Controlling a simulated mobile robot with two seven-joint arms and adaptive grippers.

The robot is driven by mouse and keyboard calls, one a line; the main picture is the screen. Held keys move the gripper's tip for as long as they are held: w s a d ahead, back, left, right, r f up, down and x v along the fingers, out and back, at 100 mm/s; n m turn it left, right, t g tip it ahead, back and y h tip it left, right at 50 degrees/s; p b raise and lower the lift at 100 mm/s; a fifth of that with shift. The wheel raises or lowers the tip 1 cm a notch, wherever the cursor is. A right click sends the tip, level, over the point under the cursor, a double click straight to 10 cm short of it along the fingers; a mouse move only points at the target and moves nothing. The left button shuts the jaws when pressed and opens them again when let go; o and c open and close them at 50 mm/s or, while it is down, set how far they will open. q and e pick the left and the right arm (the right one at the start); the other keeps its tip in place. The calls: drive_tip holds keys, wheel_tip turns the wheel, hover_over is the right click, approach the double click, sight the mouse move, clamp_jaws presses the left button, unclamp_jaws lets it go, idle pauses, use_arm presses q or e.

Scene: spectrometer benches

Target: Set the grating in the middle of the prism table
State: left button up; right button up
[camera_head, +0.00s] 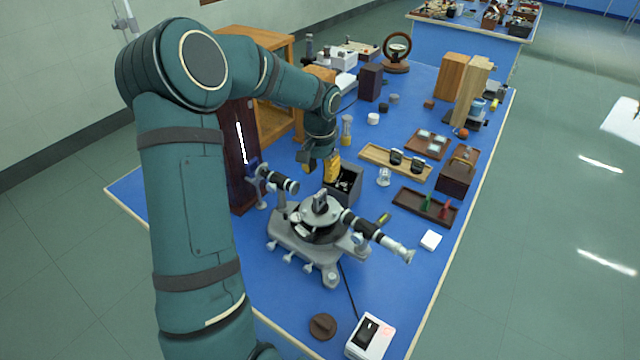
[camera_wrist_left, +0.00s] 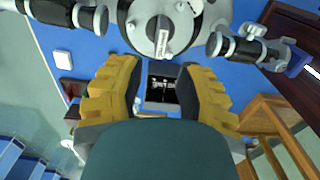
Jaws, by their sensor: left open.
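The grating (camera_head: 320,199), a small dark upright piece with a pale face, stands on the round grey prism table (camera_head: 308,217) of the spectrometer, near its middle. In the left wrist view the grating (camera_wrist_left: 163,38) shows from above as a narrow pale strip on a dark mount, with the prism table (camera_wrist_left: 140,28) around it. My left gripper (camera_head: 320,167) is open, with yellow-padded fingers, above and behind the spectrometer. In the left wrist view nothing is between its fingers (camera_wrist_left: 160,84), and the grating lies beyond the tips. My right gripper is out of view.
The spectrometer's telescope (camera_head: 384,238) and collimator (camera_head: 279,180) reach out on either side. A dark open box (camera_head: 350,184) stands close behind. A wooden tray (camera_head: 376,158), a dark tray (camera_head: 412,203) and a white-topped device (camera_head: 370,337) lie around. The blue front right is mostly clear.

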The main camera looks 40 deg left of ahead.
use_arm(q)
drive_tip(key=shift+r, duration=1.25)
